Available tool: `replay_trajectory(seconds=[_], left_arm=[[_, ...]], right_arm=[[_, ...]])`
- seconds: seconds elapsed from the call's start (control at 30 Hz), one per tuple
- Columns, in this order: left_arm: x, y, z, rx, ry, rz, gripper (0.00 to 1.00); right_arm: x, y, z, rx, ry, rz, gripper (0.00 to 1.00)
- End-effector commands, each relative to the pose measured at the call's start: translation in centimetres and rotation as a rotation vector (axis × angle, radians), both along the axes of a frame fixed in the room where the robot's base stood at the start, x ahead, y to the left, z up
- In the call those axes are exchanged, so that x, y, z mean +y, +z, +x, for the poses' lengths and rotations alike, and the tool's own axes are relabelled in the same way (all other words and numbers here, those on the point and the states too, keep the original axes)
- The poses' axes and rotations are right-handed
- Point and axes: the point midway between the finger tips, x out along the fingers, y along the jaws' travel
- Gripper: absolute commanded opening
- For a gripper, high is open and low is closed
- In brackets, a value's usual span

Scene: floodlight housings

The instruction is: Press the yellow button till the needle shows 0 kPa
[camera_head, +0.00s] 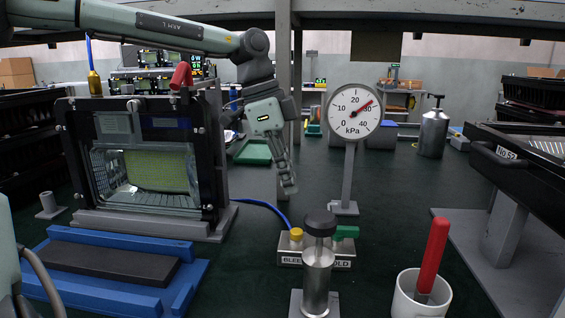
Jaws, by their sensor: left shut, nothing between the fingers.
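The yellow button (296,234) stands on the left of a metal block (288,257) whose visible lettering begins "BLEE" under it. A green button (347,232) is on the block's right, above lettering ending in "OLD". The round white gauge (345,122) stands behind on a post. Its red needle points up and right, between 20 and 30 kPa, well away from 0. My left gripper (291,188) is shut and empty, its fingers pointing down above and slightly behind the yellow button, apart from it. My right gripper is not in view.
A metal dispenser with a black top (318,270) stands in front of the block and hides its middle. A white cup (408,303) with a red-handled tool is front right. A framed floodlight housing (80,140) and blue cradle (60,292) are left. A blue hose (262,205) runs behind.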

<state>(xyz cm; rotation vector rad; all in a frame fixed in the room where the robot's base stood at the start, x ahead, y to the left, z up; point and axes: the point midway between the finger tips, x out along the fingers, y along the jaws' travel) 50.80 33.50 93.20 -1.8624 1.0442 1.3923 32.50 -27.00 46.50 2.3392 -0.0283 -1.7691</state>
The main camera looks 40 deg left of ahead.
Motion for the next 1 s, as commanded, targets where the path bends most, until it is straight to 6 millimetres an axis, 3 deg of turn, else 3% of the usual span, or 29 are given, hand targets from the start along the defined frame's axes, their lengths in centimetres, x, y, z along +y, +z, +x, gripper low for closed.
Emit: replay_trajectory(seconds=[0.2,0.4,0.93,1.0], left_arm=[[-0.9,-4.3,0.5,0.004,0.001,-0.002,0.0],[-0.9,-6.7,0.5,0.001,0.001,-0.002,0.0],[-0.9,-7.6,0.5,-0.001,0.0,0.001,0.0],[-0.9,-8.2,0.5,-0.002,0.001,0.001,0.0]], right_arm=[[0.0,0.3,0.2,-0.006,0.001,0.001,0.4],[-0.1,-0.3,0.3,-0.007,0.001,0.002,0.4],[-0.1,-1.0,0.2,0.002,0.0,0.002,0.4],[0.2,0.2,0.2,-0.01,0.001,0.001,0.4]])
